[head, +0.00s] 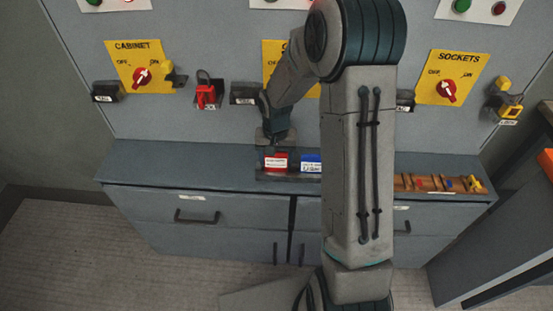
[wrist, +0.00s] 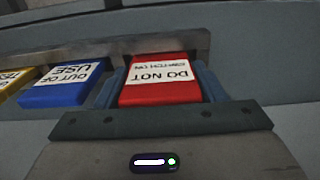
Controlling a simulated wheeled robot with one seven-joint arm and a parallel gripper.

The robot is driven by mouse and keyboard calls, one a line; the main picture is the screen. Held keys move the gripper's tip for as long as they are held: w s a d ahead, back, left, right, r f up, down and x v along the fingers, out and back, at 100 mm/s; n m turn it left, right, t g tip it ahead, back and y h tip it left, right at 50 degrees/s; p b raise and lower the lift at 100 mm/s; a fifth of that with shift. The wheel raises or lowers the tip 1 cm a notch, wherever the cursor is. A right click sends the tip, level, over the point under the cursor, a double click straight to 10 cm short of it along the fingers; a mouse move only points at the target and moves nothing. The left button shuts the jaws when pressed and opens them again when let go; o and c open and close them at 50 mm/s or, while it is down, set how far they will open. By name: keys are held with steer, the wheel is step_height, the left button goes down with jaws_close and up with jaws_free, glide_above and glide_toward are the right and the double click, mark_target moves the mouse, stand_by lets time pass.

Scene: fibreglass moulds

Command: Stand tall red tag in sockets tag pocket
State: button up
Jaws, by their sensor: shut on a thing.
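The red tag (head: 276,162) stands in the tag holder (head: 262,177) on the cabinet top, with a white label reading DO NOT. It also shows in the wrist view (wrist: 160,92), with a finger on each side. My gripper (head: 275,148) reaches down from above and is shut on the red tag; the wrist view shows its fingers too (wrist: 162,88). The sockets panel (head: 455,75) is on the wall at right. A dark pocket (head: 405,99) left of it is partly hidden behind my arm.
A blue tag (head: 311,162) stands right of the red one; in the wrist view a yellow tag (wrist: 18,83) is beyond the blue one. A wooden tray (head: 405,182) with small items lies on the cabinet top at right. A red padlock (head: 206,95) hangs on the wall.

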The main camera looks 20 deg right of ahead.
steer(key=shift+f, duration=0.25)
steer(key=shift+f, duration=0.2)
steer(key=o, duration=1)
steer(key=shift+c, duration=0.2)
